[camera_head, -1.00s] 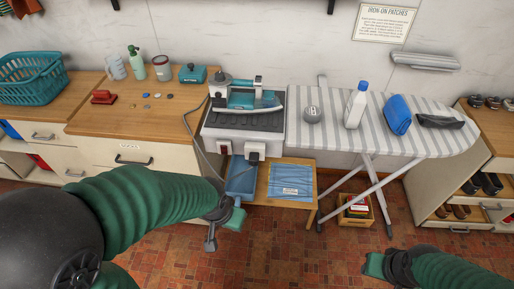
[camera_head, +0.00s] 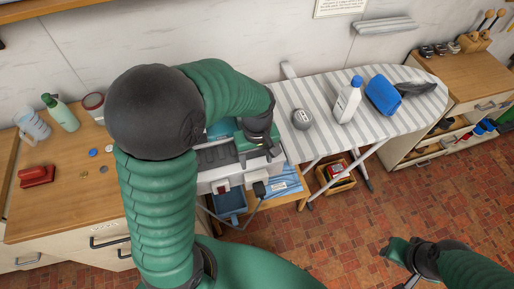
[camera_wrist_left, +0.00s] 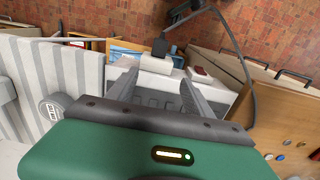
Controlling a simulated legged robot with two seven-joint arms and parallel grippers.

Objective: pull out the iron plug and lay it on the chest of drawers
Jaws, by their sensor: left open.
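The black iron plug (camera_head: 259,189) sits in a white socket on the front of the ironing station (camera_head: 205,188), with a dark cord hanging from it. In the left wrist view the plug (camera_wrist_left: 160,46) is beyond the fingertips, and its cord loops to the right. My left gripper (camera_head: 268,152) is above the station front, open and empty, apart from the plug; its spread fingers (camera_wrist_left: 160,82) show in the wrist view. The chest of drawers (camera_head: 60,216) has a bare wooden top at left. My right gripper (camera_head: 402,264) is low at right, over the floor.
A red switch (camera_head: 222,187) is left of the plug.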

